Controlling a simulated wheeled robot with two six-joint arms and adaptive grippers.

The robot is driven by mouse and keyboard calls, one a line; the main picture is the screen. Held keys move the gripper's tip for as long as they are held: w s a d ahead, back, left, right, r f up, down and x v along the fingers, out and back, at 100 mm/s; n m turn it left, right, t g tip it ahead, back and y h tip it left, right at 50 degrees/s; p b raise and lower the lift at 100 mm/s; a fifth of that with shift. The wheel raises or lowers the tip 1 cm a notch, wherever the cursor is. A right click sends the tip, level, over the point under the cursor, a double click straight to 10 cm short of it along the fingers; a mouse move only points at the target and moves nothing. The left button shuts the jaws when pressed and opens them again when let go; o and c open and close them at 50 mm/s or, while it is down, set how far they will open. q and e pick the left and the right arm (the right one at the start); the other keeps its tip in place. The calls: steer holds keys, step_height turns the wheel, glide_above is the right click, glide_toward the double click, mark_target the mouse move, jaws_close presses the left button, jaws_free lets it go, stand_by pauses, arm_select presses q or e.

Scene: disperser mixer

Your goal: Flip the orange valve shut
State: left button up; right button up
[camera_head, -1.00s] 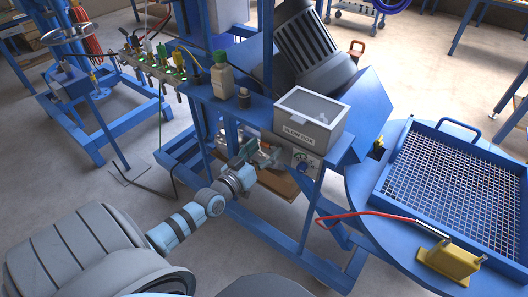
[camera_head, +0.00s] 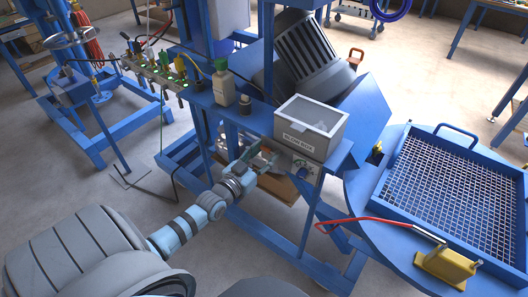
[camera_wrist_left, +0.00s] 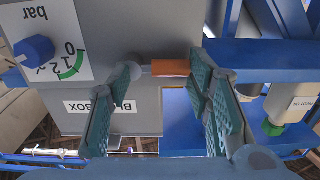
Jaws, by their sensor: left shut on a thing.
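The orange valve (camera_wrist_left: 171,68) shows in the left wrist view as a short orange handle. It lies crosswise beneath the grey box, beside a rounded grey fitting (camera_wrist_left: 137,72). My left gripper (camera_wrist_left: 163,80) has one finger pad on each side of it and is shut on it, with the pads spread apart by its length. In the head view my left gripper (camera_head: 265,160) reaches under the front of the blue frame, below the blow box. My right gripper is not in view.
The grey blow box (camera_head: 311,128) sits on the blue frame above my gripper. A panel with a blue knob (camera_wrist_left: 34,49) and bar scale is close by. A green-capped bottle (camera_head: 223,84) stands on the ledge. A round blue table (camera_head: 385,235) with a mesh tray is at right.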

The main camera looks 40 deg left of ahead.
arm_select(q)
steer(key=o, duration=1.1)
steer(key=shift+o, duration=0.2)
steer(key=shift+s, duration=0.15)
steer(key=s, duration=1.2)
steer(key=shift+w+d, duration=0.1)
